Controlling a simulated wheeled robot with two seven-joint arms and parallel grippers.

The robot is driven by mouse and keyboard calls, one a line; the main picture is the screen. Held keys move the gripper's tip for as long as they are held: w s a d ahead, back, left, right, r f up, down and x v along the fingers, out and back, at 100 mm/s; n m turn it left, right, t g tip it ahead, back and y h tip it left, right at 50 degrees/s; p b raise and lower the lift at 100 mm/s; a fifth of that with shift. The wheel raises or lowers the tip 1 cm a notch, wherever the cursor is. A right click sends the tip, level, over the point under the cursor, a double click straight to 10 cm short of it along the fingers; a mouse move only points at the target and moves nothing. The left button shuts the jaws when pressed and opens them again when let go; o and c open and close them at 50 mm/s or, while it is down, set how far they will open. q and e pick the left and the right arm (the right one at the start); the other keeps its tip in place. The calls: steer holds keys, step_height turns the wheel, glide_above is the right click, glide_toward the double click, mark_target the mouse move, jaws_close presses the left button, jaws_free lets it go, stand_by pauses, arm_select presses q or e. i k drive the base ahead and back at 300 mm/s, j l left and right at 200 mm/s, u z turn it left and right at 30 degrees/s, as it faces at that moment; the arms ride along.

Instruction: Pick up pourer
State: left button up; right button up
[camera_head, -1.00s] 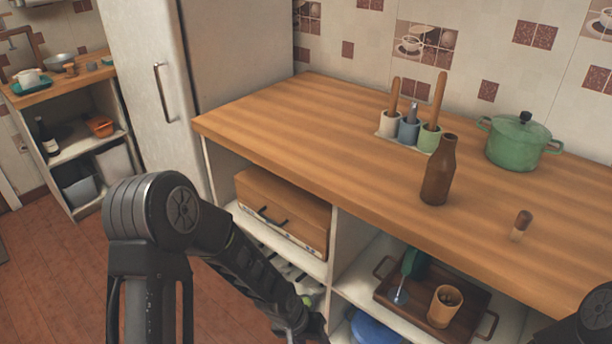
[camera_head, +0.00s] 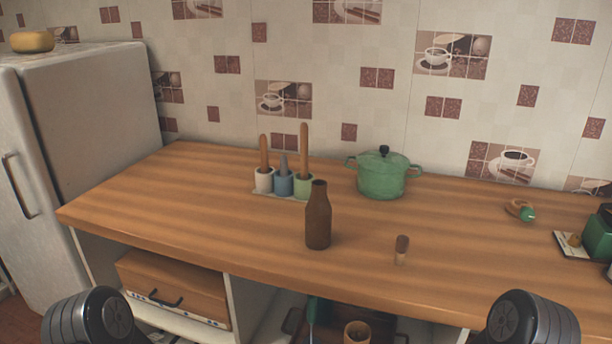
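A small upright piece (camera_head: 402,250) with a dark brown top and a paler lower part stands on the wooden counter (camera_head: 180,205) near its front edge. It may be the pourer, but it is too small to tell for sure. A brown bottle (camera_head: 318,216) stands upright to its left, apart from it. Only rounded dark joints of my two arms show at the bottom left and bottom right. Both grippers are out of view.
A holder with three cups and utensils (camera_head: 283,184) and a green lidded pot (camera_head: 383,175) stand behind the bottle. A green-and-brown item (camera_head: 520,210) lies at right, near a green box (camera_head: 598,236). The counter's left part is clear. Shelves below hold a drawer box (camera_head: 172,286) and a cup (camera_head: 357,333).

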mark_target(284, 162)
steer(key=j+z, duration=0.25)
steer(key=z, duration=0.15)
steer(key=j+z, duration=0.3)
steer(key=z, duration=0.15)
steer(key=k+j+z, duration=0.1)
steer(key=z, duration=0.3)
steer(key=k+j, duration=0.15)
steer(key=j, duration=0.2)
steer(key=k+j+z, duration=0.15)
steer(key=j, duration=0.25)
steer(key=k+j, duration=0.15)
steer(key=j, duration=0.2)
steer(key=k+j+z, duration=0.15)
steer(key=k+j, duration=0.05)
steer(key=j, duration=0.15)
